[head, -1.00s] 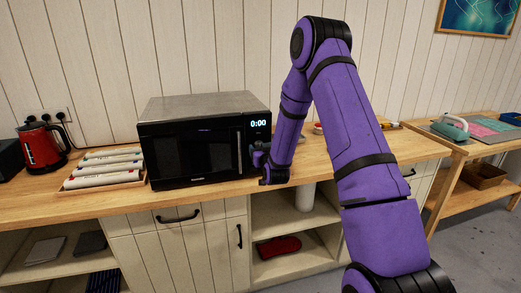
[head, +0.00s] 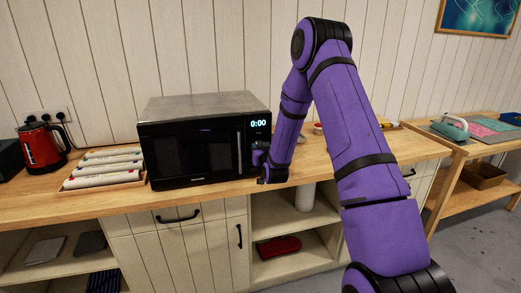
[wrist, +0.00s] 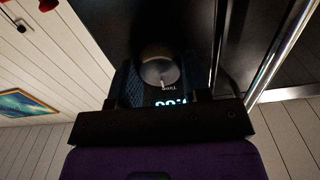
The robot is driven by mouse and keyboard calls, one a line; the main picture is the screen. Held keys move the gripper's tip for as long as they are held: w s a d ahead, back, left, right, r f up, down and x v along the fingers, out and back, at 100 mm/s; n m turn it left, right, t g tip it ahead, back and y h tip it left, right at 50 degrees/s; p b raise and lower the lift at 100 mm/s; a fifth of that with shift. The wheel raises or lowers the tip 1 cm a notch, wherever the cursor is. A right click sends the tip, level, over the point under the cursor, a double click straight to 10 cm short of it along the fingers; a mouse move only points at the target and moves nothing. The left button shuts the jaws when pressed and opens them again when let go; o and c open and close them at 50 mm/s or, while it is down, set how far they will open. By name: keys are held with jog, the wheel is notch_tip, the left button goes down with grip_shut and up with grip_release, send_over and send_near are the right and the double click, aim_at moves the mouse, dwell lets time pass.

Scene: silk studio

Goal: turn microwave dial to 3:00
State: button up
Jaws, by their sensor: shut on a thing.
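The black microwave (head: 190,142) stands on the wooden counter with its door shut. Its lit display (head: 258,124) reads 0:00 in the head view. The round metallic dial (wrist: 160,73) shows in the wrist view, with a pale pointer mark and the word "Time" beside it. My gripper (wrist: 161,82) is shut on the dial, one dark textured finger on each side of it. The display (wrist: 170,102) also shows there, partly hidden by my gripper. In the head view my gripper (head: 257,157) is at the panel's lower right and hides the dial.
The vertical door handle (head: 240,152) is just left of my gripper; it also runs close by in the wrist view (wrist: 272,60). A tray of white rolls (head: 104,168) and a red kettle (head: 42,147) stand left on the counter (head: 215,192). Open shelves are below.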

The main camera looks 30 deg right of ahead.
jog(key=shift+m, duration=17.8)
jog(key=o, duration=0.9)
jog(key=shift+s, duration=0.1)
